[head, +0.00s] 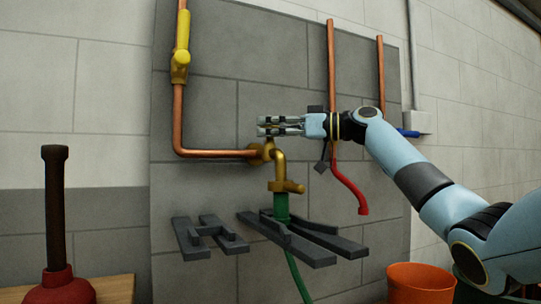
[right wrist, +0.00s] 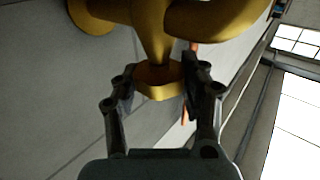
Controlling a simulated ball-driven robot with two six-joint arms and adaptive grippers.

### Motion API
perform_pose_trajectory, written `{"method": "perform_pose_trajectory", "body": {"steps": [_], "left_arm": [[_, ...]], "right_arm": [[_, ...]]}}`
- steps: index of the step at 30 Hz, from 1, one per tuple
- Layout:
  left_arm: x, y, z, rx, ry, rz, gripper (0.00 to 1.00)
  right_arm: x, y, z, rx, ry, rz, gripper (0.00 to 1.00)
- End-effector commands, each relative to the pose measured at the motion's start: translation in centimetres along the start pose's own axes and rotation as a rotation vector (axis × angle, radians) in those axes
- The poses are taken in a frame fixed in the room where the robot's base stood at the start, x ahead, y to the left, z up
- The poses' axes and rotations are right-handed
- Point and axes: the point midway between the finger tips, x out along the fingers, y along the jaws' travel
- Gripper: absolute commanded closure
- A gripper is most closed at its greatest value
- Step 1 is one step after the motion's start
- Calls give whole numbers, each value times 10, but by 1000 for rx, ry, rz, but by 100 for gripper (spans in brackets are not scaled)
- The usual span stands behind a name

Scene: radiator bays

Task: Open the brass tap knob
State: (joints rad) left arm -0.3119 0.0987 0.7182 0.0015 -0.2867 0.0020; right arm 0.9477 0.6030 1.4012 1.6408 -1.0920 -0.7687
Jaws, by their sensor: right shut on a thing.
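The brass tap knob (right wrist: 158,82) is a faceted brass piece below the tap body in the right wrist view. My right gripper (right wrist: 160,88) has one finger on each side of it and is shut on it. In the head view my right gripper (head: 268,126) reaches in from the right to the top of the brass tap (head: 280,165); the fingers hide most of the knob there. The tap's spout points down into a green hose fitting (head: 281,206). My left gripper is not in view.
A yellow-handled valve (head: 181,48) sits on the copper pipe (head: 178,118) at left. A red spout (head: 348,186) hangs behind my right arm. Grey brackets (head: 318,236) jut out below the tap. A plunger (head: 57,230) stands at left and an orange bucket (head: 420,283) at lower right.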

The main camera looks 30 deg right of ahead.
Motion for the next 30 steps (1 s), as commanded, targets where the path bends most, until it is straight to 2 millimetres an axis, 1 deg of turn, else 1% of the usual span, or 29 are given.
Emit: {"method": "perform_pose_trajectory", "body": {"steps": [1, 3, 9, 15, 21, 25, 30], "left_arm": [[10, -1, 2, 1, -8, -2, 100], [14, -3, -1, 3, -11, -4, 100], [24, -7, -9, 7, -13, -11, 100], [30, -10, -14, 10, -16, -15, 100], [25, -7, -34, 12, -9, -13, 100], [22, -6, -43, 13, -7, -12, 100], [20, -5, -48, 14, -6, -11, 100]], "right_arm": [[1, 3, 7, 5, -1, -41, 89], [1, 2, 6, 6, 1, -108, 89], [1, 2, 2, 5, 3, -281, 89], [1, 2, 1, 5, 2, -394, 89], [1, 1, 1, 5, 0, -466, 89], [1, 1, 1, 5, 0, -493, 89], [1, 1, 1, 5, -2, -509, 89]]}}
